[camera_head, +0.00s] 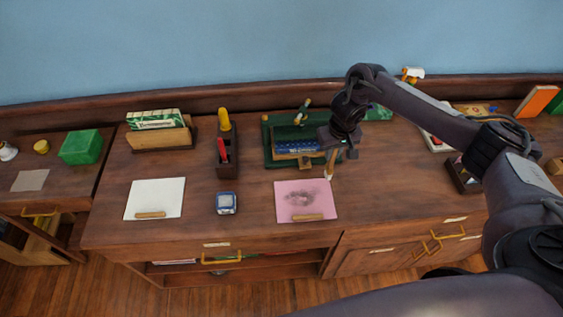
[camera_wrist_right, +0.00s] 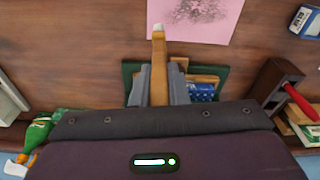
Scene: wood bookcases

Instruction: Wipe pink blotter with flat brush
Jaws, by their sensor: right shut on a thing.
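My right gripper (camera_head: 332,155) is shut on the flat brush (camera_head: 330,166), whose wooden handle (camera_wrist_right: 158,75) runs between the fingers in the right wrist view. The brush points down, its pale tip near the blotter's far right corner. I cannot tell whether the tip touches anything. My left gripper is not in view.
A green tray (camera_head: 268,158) with a blue item stands behind the blotter. A white sheet (camera_head: 172,191), a blue-and-white box (camera_head: 226,203) and a dark holder with red and yellow handles (camera_head: 235,163) are to the left. Bare desk lies right of the blotter.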

